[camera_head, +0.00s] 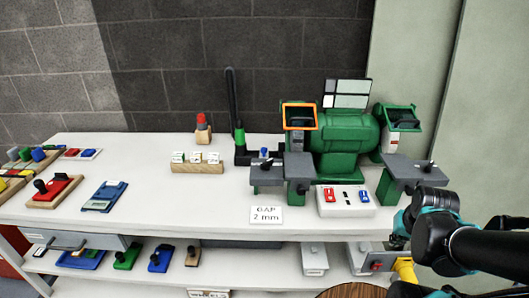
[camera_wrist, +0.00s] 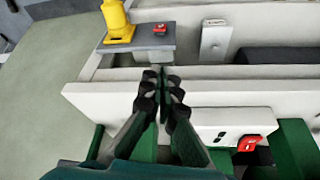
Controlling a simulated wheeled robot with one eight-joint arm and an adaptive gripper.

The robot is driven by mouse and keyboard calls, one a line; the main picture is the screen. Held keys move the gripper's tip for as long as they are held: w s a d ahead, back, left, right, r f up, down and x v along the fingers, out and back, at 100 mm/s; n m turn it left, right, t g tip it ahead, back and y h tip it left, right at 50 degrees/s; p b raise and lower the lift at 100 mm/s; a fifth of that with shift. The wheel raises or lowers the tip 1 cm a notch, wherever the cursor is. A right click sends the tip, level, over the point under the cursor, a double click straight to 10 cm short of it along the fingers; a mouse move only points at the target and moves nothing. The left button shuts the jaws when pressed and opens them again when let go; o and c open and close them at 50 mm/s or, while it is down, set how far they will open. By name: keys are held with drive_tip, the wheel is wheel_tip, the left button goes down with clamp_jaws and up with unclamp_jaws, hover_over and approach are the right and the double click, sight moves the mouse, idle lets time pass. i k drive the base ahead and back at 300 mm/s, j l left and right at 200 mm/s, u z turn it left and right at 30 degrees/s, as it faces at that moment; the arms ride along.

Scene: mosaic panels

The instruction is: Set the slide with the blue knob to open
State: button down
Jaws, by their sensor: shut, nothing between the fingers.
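A small blue knob (camera_head: 263,152) shows near the foot of the green upright lever, left of the green bench grinder (camera_head: 345,135). It is too small to tell whether it belongs to a slide or how that slide is set. My gripper (camera_wrist: 162,82) is shut and empty in the wrist view, over the pale bench edge. In the head view my arm is at the right, away from both blue pieces, and the fingertips are not clearly visible.
A white switch box (camera_head: 345,208) stands before the grinder; a red switch (camera_wrist: 248,143) shows in the wrist view. Grey rests (camera_head: 415,172) jut out from the grinder. The bench's front middle (camera_head: 180,215) is clear.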

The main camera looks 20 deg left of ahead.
sight(263, 152)
drive_tip(key=k+j+u, duration=0.15)
drive_tip(key=u, duration=0.3)
drive_tip(key=j+u, duration=0.45)
drive_tip(key=k+l, duration=0.05)
drive_tip(key=l, duration=0.05)
